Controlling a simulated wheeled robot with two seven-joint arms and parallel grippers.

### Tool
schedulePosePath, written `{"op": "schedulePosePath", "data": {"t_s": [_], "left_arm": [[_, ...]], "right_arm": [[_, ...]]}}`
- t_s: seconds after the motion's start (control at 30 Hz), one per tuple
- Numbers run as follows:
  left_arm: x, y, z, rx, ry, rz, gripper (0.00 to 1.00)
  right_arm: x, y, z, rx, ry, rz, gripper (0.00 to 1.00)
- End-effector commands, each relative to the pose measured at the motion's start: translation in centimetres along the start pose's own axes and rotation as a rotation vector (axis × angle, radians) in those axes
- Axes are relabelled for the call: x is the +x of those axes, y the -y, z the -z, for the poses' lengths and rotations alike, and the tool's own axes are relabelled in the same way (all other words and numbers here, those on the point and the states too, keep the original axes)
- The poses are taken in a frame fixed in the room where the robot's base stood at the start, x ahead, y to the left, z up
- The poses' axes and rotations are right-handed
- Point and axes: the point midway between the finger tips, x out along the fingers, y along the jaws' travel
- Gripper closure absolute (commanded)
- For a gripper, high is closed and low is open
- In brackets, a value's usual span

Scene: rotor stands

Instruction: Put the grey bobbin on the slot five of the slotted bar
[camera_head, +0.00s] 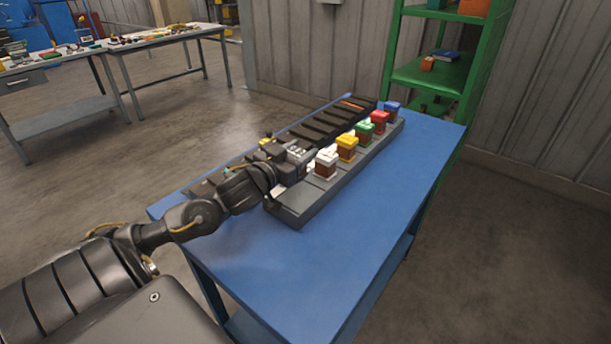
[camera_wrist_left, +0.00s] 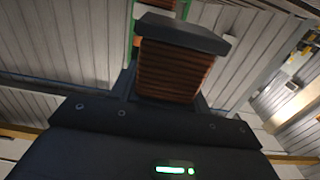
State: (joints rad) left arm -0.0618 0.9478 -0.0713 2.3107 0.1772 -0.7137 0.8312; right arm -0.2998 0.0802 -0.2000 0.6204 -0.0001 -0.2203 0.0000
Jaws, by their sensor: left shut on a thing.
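The grey bobbin (camera_wrist_left: 172,70) fills the top middle of the left wrist view, with a dark grey cap and a copper-coloured winding. My left gripper (camera_head: 296,166) is shut on it, over the near end of the bobbin row in the head view. The arm and fingers hide most of the bobbin there, and I cannot tell whether it touches anything below. The dark slotted bar (camera_head: 318,130) lies along the back left of the blue table, with several slots and an orange mark near its far end. My arm hides its near part. My right gripper is out of view.
A grey rack (camera_head: 297,208) lies beside the bar, carrying white (camera_head: 326,164), yellow (camera_head: 346,147), green (camera_head: 364,133), red (camera_head: 379,121) and blue (camera_head: 392,111) bobbins. The front right of the blue table (camera_head: 370,215) is clear. A green shelf (camera_head: 432,75) stands behind.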

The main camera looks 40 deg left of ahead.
Motion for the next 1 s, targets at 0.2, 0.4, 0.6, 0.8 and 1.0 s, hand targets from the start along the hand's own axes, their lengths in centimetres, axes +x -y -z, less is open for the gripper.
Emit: {"op": "schedulePosePath", "data": {"t_s": [0.2,0.4,0.6,0.8,1.0], "left_arm": [[-0.2,-1.0,-1.0,-0.001,-0.003,0.000,0.84],[-0.4,-1.9,-2.3,-0.005,-0.001,-0.002,0.84],[-0.4,-2.0,-4.5,-0.001,0.002,0.001,0.84],[-0.4,-2.0,-5.0,0.002,-0.003,0.001,0.84],[-0.4,-2.0,-5.3,0.001,-0.002,0.001,0.84]], "right_arm": [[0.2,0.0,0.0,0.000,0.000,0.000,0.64],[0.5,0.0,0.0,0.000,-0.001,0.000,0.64],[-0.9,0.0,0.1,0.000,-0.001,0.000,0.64],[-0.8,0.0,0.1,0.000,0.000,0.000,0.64],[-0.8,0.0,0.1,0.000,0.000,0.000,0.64]]}}
